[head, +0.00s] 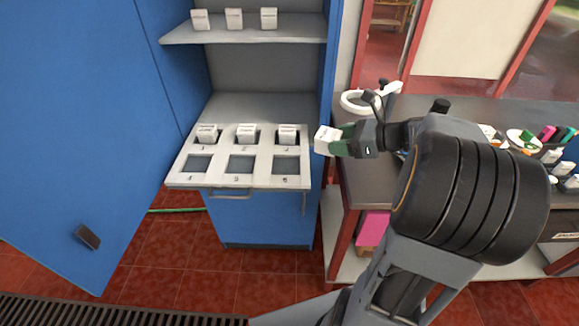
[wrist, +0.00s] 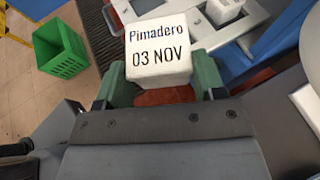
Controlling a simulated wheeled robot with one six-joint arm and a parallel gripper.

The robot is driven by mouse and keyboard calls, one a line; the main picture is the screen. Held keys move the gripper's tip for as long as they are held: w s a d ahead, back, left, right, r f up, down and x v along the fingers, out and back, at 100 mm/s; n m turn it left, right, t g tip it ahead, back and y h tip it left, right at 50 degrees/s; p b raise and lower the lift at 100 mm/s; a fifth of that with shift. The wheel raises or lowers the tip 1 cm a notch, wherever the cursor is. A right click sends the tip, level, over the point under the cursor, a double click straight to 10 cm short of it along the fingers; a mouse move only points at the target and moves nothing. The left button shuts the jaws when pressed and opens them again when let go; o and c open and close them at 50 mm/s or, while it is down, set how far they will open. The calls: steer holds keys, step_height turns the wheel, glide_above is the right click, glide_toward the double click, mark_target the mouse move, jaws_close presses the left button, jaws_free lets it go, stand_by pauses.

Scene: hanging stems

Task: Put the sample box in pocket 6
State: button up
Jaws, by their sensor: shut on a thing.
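My gripper (head: 343,139) is shut on a white sample box (head: 326,140), held in the air just right of the pull-out tray (head: 174,178). In the wrist view the sample box (wrist: 158,50) reads "Pimadero 03 NOV" and sits between the green fingers of my gripper (wrist: 155,88). The tray has two rows of pockets. The back row holds white boxes. The front row is empty, and its right-hand pocket, pocket 6 (head: 286,164), is open and dark; its number is too small to read surely. The held box is behind and to the right of it.
A blue cabinet with an open door (head: 75,130) stands around the tray. A shelf (head: 300,30) above bears several white boxes. A bench (head: 365,190) with a white ring (head: 352,103) and clutter lies right. A green crate (wrist: 62,48) stands on the floor in the wrist view.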

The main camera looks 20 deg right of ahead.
steer(key=f+x, duration=0.1)
steer(key=x, duration=0.3)
steer(key=d+f+x, duration=0.1)
steer(key=x, duration=0.4)
steer(key=f+x, duration=0.1)
steer(key=x, duration=0.4)
steer(key=shift+w+d+b, duration=0.1)
steer(key=shift+d+b, duration=0.15)
steer(key=shift+b, duration=0.05)
steer(key=f, duration=0.3)
steer(key=shift+w+a+f, duration=0.15)
steer(key=shift+w+a, duration=0.2)
steer(key=shift+w, duration=0.05)
steer(key=shift+f, duration=0.45)
steer(key=shift+f+b, duration=0.1)
steer(key=shift+b, duration=0.25)
steer(key=shift+f, duration=0.15)
steer(key=o, duration=1)
steer(key=shift+c, duration=0.2)
